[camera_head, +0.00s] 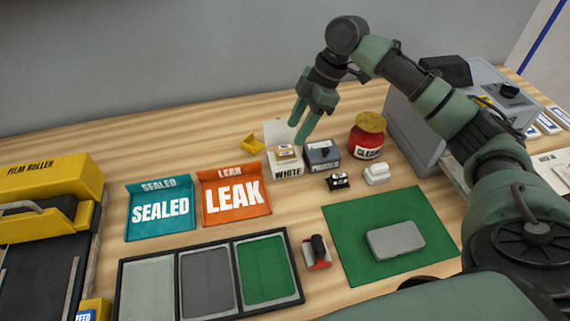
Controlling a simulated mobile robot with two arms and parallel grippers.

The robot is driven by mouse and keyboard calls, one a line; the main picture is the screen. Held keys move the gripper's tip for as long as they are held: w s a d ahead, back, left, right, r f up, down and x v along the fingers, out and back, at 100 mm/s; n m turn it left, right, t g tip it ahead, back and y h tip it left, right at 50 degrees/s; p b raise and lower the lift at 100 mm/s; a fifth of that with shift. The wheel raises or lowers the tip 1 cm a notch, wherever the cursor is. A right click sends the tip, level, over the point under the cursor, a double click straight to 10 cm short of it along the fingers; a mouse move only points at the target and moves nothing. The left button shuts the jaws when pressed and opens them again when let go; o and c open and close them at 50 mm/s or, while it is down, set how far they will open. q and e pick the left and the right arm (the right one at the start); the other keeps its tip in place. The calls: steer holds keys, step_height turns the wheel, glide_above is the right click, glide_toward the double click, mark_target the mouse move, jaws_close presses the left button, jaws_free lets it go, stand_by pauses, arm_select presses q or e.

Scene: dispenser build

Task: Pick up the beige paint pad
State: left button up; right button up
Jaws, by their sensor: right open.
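A small block with a beige top (286,152), which looks like the beige paint pad, sits on a white box marked WHITE (288,170). My right gripper (300,131) is open and empty, its fingers pointing down just above and behind this block. I cannot tell the exact gap, but the fingers do not appear to hold it. Beside it, a grey box (322,156) carries a similar small dark-topped piece. My left gripper is not in view.
A red CLEAN jar (367,140) stands right of the boxes. Teal SEALED (160,208) and orange LEAK (235,196) trays lie left. In front are a three-part tray (171,250), a red-based stamp (317,254) and a green mat (350,222) with a grey case (395,240).

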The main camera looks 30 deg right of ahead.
mark_target(286, 146)
steer(key=x, duration=0.3)
steer(key=p+x, duration=0.1)
steer(key=x, duration=0.3)
steer(key=shift+a+f, duration=0.2)
steer(key=shift+a, duration=0.15)
jaws_close()
steer(key=shift+r, duration=0.1)
step_height(286, 146, up, 20)
stand_by(0.4)
steer(key=c, duration=0.8)
jaws_free()
steer(key=shift+c, duration=0.9)
